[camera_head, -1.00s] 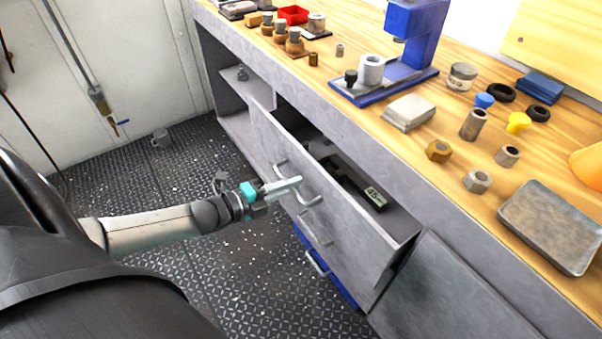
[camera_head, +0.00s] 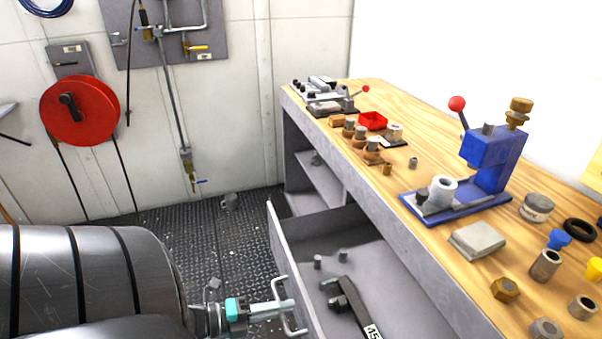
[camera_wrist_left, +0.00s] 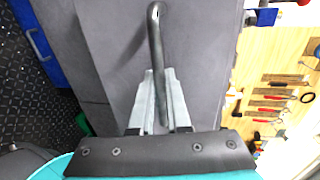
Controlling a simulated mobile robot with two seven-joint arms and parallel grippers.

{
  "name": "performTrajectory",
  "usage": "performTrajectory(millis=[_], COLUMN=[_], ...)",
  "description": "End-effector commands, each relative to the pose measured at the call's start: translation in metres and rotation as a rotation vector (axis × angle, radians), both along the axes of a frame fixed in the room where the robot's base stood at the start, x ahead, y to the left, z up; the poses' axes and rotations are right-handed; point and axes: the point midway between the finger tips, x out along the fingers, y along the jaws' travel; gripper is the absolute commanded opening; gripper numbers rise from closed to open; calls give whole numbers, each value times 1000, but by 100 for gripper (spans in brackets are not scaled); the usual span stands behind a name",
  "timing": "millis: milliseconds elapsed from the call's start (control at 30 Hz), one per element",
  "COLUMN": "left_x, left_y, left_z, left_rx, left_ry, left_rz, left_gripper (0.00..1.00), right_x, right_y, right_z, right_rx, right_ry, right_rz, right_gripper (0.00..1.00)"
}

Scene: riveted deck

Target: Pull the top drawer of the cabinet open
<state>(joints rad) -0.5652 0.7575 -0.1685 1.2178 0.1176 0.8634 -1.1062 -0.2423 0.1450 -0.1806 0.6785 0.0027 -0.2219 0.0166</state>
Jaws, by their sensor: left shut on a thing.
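The grey cabinet (camera_head: 365,212) stands under the wooden bench top. Its top drawer (camera_head: 400,280) is pulled well out, with its inside in view. My left gripper (camera_head: 286,304) is at the drawer front, shut on the bar handle (camera_head: 283,282). In the left wrist view the handle (camera_wrist_left: 156,35) runs down between the two pale fingers (camera_wrist_left: 160,100). My right gripper is not in view.
The bench top (camera_head: 455,195) carries a blue press (camera_head: 488,160), a red tray (camera_head: 372,121), a grey block (camera_head: 477,239) and several nuts and bushings. A red reel (camera_head: 80,110) hangs on the wall.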

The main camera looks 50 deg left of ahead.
Motion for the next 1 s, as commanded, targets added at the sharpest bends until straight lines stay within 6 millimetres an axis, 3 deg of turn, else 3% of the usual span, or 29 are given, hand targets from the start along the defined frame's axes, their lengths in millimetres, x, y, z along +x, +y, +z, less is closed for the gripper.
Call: performTrajectory(millis=[100, 300, 767, 800, 1000], left_x=[-17, -31, -34, -34, -34], left_y=[6, 12, 14, 14, 14], left_z=[0, 0, -1, -1, -1], left_rx=[0, -1, -1, 0, -1], left_ry=[4, 2, 3, 2, 1], left_rz=[0, 0, 0, 0, 0], left_gripper=[0, 0, 0, 19, 42], right_x=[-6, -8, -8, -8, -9], right_y=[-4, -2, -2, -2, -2], right_z=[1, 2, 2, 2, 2], right_rx=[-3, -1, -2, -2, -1], right_ry=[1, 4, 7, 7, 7], right_rz=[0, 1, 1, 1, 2], right_gripper=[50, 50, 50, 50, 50])
